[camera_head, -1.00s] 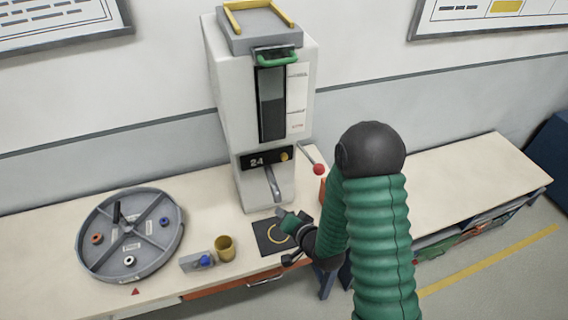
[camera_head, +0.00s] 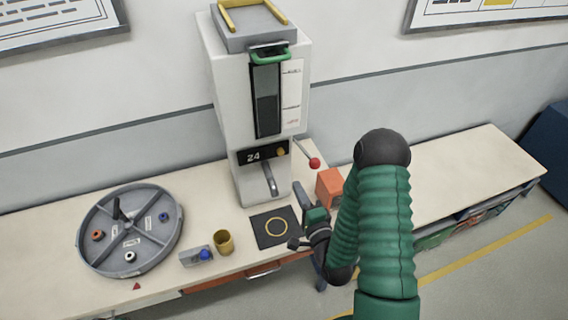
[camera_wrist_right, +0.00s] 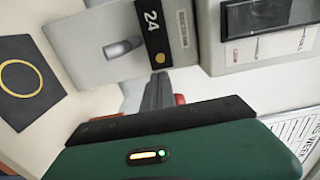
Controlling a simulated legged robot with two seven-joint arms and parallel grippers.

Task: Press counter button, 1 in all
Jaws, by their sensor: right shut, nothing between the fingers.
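The white dispenser machine (camera_head: 222,125) stands against the wall. Its black counter panel (camera_head: 262,153) reads 24, with a round yellow button (camera_head: 281,152) at the panel's right end. In the right wrist view the panel (camera_wrist_right: 152,25) and yellow button (camera_wrist_right: 160,58) appear turned sideways. My right gripper (camera_head: 299,187) is shut and empty, in front of and below the panel, apart from the button. In the wrist view its fingers (camera_wrist_right: 159,85) point towards the button end of the panel. My left gripper is not in view.
A red-knobbed lever (camera_head: 314,162) sticks out from the machine's right side, near an orange box (camera_head: 329,188).

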